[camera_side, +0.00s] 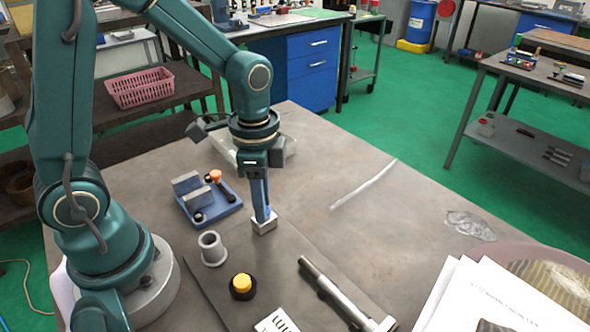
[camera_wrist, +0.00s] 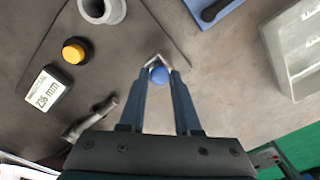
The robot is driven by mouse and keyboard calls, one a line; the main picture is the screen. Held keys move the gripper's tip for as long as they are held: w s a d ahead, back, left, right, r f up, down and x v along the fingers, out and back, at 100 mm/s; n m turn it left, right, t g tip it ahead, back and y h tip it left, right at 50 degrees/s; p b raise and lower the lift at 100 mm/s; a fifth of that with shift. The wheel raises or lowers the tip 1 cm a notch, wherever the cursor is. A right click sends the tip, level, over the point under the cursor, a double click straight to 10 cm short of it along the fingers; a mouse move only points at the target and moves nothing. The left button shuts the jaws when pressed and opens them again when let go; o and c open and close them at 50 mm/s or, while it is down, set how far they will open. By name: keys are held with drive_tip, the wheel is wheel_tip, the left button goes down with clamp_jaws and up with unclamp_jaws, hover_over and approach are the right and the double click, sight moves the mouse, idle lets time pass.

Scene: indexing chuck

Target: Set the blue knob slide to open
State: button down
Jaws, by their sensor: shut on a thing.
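The blue knob (camera_wrist: 159,75) shows as a round ball between my fingertips in the wrist view. It sits at a small bright metal block (camera_side: 264,224) near the edge of a dark plate (camera_side: 225,288). My gripper (camera_side: 262,212) points down at this block in the side view, and its fingers hide the knob there. In the wrist view, my gripper (camera_wrist: 158,76) has its two blue fingers closed on the knob. The slide's setting cannot be read from these frames.
A blue-based vise (camera_side: 208,203) with an orange-knobbed lever stands left of my gripper. A grey hollow cylinder (camera_side: 212,249), a yellow button (camera_side: 242,285) and a metal hammer-like tool (camera_side: 340,293) are nearby. A clear bin (camera_wrist: 293,45) stands behind.

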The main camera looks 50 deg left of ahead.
sight(254, 234)
drive_tip(key=shift+a, duration=0.2)
drive_tip(key=c, duration=0.6)
unclamp_jaws()
drive_tip(key=shift+c, duration=0.2)
drive_tip(key=shift+r, duration=2.6)
drive_tip(key=shift+w+r, duration=0.1)
drive_tip(key=shift+r, duration=0.15)
drive_tip(key=s+d+r+n+t, duration=0.1)
drive_tip(key=s+r+n+t, duration=0.4)
drive_tip(key=s+n, duration=0.2)
drive_tip(key=shift+s+r+n+t, duration=0.2)
drive_tip(key=shift+n+t, duration=0.1)
drive_tip(key=shift+n, duration=0.7)
